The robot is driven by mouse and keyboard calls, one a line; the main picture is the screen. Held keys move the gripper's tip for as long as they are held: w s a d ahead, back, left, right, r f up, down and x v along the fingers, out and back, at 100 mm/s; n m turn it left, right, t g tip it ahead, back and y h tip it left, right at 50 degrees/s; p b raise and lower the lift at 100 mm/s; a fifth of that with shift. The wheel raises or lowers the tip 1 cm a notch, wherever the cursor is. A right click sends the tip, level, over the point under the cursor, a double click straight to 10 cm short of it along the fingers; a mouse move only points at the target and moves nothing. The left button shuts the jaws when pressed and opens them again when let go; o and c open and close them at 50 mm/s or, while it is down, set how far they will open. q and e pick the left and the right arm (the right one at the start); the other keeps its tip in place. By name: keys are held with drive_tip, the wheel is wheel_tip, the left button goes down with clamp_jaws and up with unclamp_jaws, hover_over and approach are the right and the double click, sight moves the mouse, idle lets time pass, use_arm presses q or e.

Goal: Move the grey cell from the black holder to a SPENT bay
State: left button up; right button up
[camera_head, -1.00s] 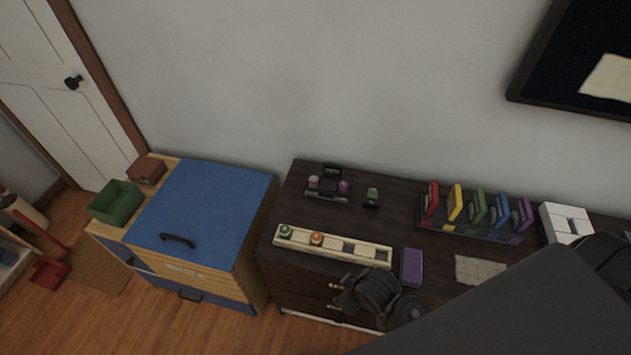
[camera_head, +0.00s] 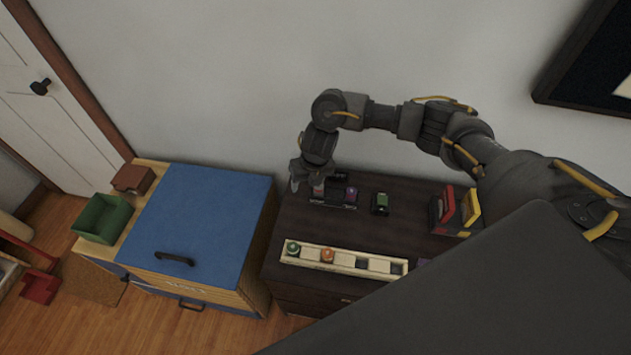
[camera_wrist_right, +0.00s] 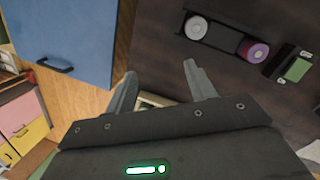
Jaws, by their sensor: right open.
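The black holder (camera_head: 345,204) stands at the back left of the dark dresser. It holds a grey-topped cell (camera_head: 318,188) at its left end and a purple cell (camera_head: 351,194) at its right. In the right wrist view the black holder (camera_wrist_right: 222,37), grey cell (camera_wrist_right: 197,27) and purple cell (camera_wrist_right: 254,50) show at the upper right. My right gripper (camera_head: 304,184) is open and empty, just left of the grey cell. Its fingers (camera_wrist_right: 161,72) are apart from the holder. A cream rack (camera_head: 340,262) has green and orange cells and two empty-looking bays; no SPENT label is readable.
A small black device with a green face (camera_head: 380,203) stands right of the holder. Red and yellow upright pieces (camera_head: 459,209) are further right, partly behind my arm. A blue-topped cabinet (camera_head: 205,215) is left of the dresser, with a green bin (camera_head: 103,218) beyond.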

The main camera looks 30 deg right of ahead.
drive_tip(key=w+d+r+h, duration=0.1)
drive_tip(key=w+d+r, duration=0.1)
drive_tip(key=d, duration=0.3)
drive_tip(key=b, duration=0.2)
hover_over(320, 188)
drive_tip(key=shift+n, duration=0.4)
wheel_tip(320, 188, down, 4)
drive_tip(key=shift+f, duration=0.2)
drive_tip(key=shift+w+f, duration=0.1)
drive_tip(key=shift+f, duration=0.3)
wheel_tip(320, 188, down, 4)
drive_tip(key=shift+w+b, duration=0.15)
drive_tip(key=shift+b, duration=0.35)
drive_tip(key=shift+w+f, duration=0.15)
drive_tip(key=shift+f, duration=0.4)
drive_tip(key=shift+c, duration=0.4)
